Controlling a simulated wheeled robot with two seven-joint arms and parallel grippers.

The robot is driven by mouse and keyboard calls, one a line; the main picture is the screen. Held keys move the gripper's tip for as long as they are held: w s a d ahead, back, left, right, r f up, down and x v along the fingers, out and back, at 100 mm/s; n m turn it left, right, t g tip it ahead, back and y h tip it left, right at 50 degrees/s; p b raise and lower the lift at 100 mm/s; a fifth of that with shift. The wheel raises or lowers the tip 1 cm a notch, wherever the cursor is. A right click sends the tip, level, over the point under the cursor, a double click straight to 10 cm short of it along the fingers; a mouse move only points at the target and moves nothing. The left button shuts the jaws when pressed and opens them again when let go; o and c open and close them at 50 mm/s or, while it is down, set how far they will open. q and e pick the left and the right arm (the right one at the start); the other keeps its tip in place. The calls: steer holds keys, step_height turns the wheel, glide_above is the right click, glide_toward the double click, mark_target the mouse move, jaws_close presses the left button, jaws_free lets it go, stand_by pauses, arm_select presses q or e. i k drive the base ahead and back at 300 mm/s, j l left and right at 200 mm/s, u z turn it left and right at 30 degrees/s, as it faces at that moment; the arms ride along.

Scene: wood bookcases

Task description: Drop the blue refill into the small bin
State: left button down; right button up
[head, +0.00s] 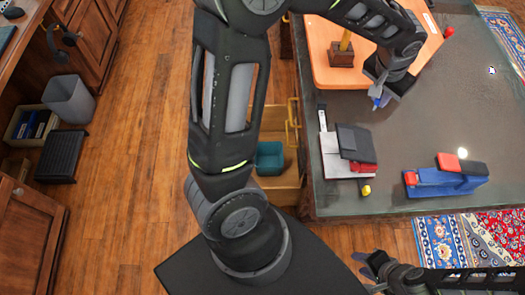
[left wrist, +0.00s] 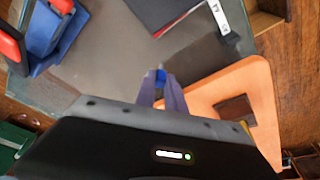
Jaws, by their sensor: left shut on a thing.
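My left gripper (head: 379,100) is shut on the blue refill (head: 385,100), above the dark desk top beside the orange board. In the left wrist view the two fingers (left wrist: 161,88) close around the refill, and its blue end (left wrist: 160,75) shows between them; the rest is hidden. A small teal bin (head: 270,156) stands in an open wooden drawer at the desk's left side, well left of and below the gripper. A grey bin (head: 68,100) stands on the floor at the far left. My right gripper (head: 367,271) is low in the head view; its opening is unclear.
The orange board (head: 325,62) carries a wooden block (head: 341,54) with a yellow upright. A dark and red stapler-like thing (head: 357,150) and a blue tool (head: 445,182) lie on the desk (head: 430,125). My arm crosses the view near the drawer.

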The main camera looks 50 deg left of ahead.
mark_target(265, 165)
steer(key=k+j, duration=0.55)
steer(key=k, duration=0.2)
steer(key=u, duration=1)
steer(key=i+l+u, duration=0.2)
steer(key=i+l, duration=0.15)
steer(key=k+j, duration=0.35)
steer(key=i+j, duration=0.1)
steer(key=j, duration=0.35)
steer(key=i+j, duration=0.15)
steer(key=j, duration=0.3)
steer(key=i+j, duration=0.1)
steer(key=j, duration=0.35)
steer(key=z, duration=1.95)
